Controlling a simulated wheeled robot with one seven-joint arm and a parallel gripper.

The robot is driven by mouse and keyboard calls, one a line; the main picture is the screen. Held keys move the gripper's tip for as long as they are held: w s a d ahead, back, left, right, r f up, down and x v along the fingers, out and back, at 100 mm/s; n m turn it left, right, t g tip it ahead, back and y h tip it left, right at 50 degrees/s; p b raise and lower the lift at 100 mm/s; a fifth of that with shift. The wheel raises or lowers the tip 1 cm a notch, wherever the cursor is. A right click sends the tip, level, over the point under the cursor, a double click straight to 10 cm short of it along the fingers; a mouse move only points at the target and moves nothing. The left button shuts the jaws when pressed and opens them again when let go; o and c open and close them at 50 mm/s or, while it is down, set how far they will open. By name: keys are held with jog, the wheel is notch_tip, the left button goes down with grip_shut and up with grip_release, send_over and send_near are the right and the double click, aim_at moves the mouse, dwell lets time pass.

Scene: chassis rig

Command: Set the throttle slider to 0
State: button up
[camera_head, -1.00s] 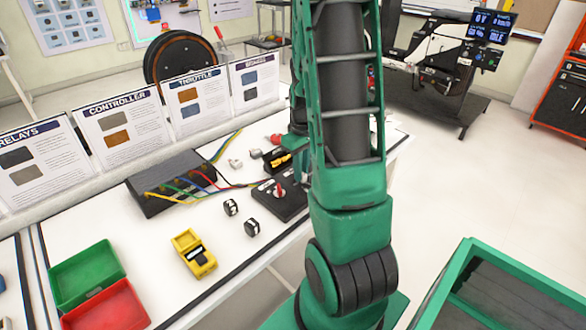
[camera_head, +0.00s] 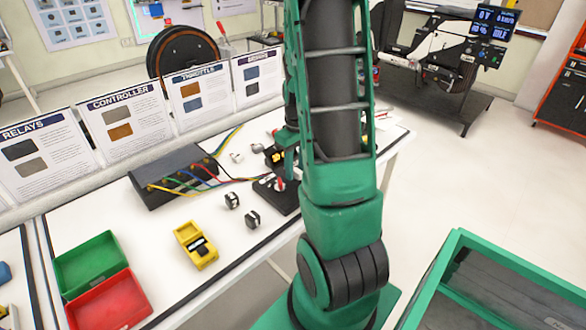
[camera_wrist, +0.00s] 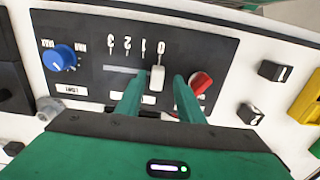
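The throttle slider's white handle (camera_wrist: 157,76) stands in its slot on a black control panel (camera_wrist: 88,88) in the wrist view. Scale digits 3, 2, 1, 0 run from left to right beside the slot. The handle is near the 0 end, just short of or at 0; its exact mark is hard to tell. My gripper (camera_wrist: 157,88) has its two green fingers apart, one on each side of the handle, with gaps showing. In the head view the panel (camera_head: 284,200) is partly hidden by my arm.
A blue knob (camera_wrist: 62,58) is left of the slider and a red knob (camera_wrist: 200,82) close right of the right finger. Small black blocks (camera_wrist: 272,71) lie beyond.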

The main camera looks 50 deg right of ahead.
aim_at(295, 170)
notch_tip(295, 170, up, 10)
jog(key=shift+r, duration=0.2)
dwell(0.7)
jog(key=s+a+r+m, duration=0.2)
jog(key=s+a, duration=0.5)
jog(key=s, duration=0.1)
jog(key=s+a+r+m, duration=0.2)
jog(key=s+a+m, duration=0.1)
jog(key=s+a, duration=0.4)
jog(key=shift+s+a+r, duration=0.25)
jog(key=shift+s+a, duration=0.15)
jog(key=shift+s, duration=0.2)
jog(key=shift+w+f, duration=0.25)
jog(key=shift+w, duration=0.4)
